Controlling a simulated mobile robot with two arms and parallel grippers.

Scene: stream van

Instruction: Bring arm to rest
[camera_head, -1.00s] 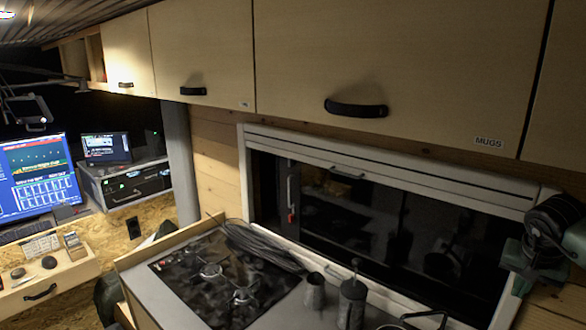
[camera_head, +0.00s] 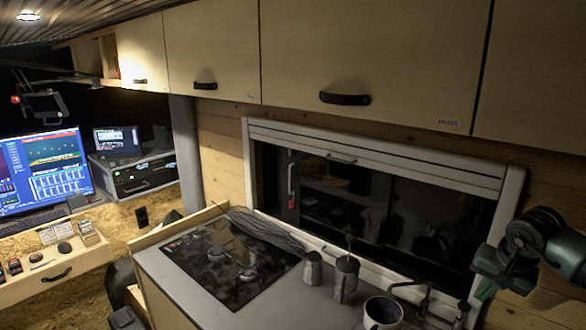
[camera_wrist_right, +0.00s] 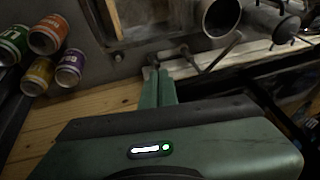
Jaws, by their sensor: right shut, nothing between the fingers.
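My right arm, green with black parts, enters the head view at the lower right edge. Its gripper (camera_head: 486,289) shows partly, beside the right end of the counter. In the right wrist view its two green fingers (camera_wrist_right: 158,87) are together, with nothing between them. Nothing hangs from it. My left arm and left gripper are not in view.
A window (camera_head: 375,215) and cupboards (camera_head: 370,60) stand behind. Several cans (camera_wrist_right: 47,35) show left of the fingers in the wrist view.

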